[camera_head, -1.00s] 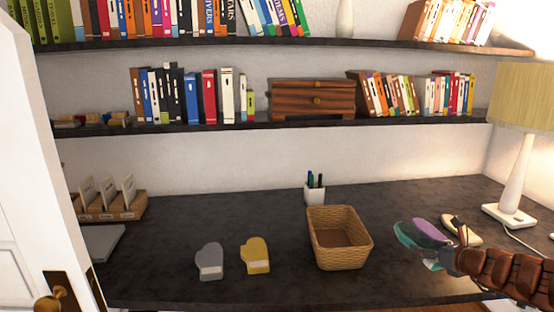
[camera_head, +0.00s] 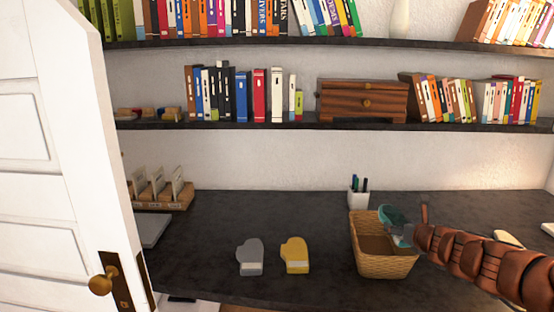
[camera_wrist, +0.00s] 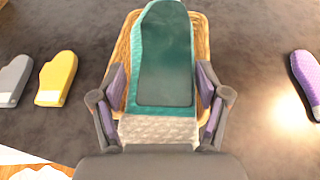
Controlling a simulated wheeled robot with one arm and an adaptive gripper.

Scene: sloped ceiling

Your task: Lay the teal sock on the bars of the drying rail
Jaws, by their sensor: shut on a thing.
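The teal sock (camera_head: 394,215) is in my gripper (camera_head: 404,234), above the right side of the wicker basket. In the wrist view the sock (camera_wrist: 166,60) points away from me, with a pale grey cuff at the near end. My gripper's fingers (camera_wrist: 162,88) stand on either side of the sock near its cuff. The sock covers most of the basket's inside in that view. No drying rail shows in either view.
The wicker basket (camera_head: 386,267) stands on the dark desk (camera_head: 200,262). A grey mitten-shaped piece (camera_head: 250,257) and a yellow one (camera_head: 295,255) lie left of it. A purple one (camera_wrist: 305,78) lies to the right. A pen cup (camera_head: 358,197) stands behind. A white door (camera_head: 60,150) is at left.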

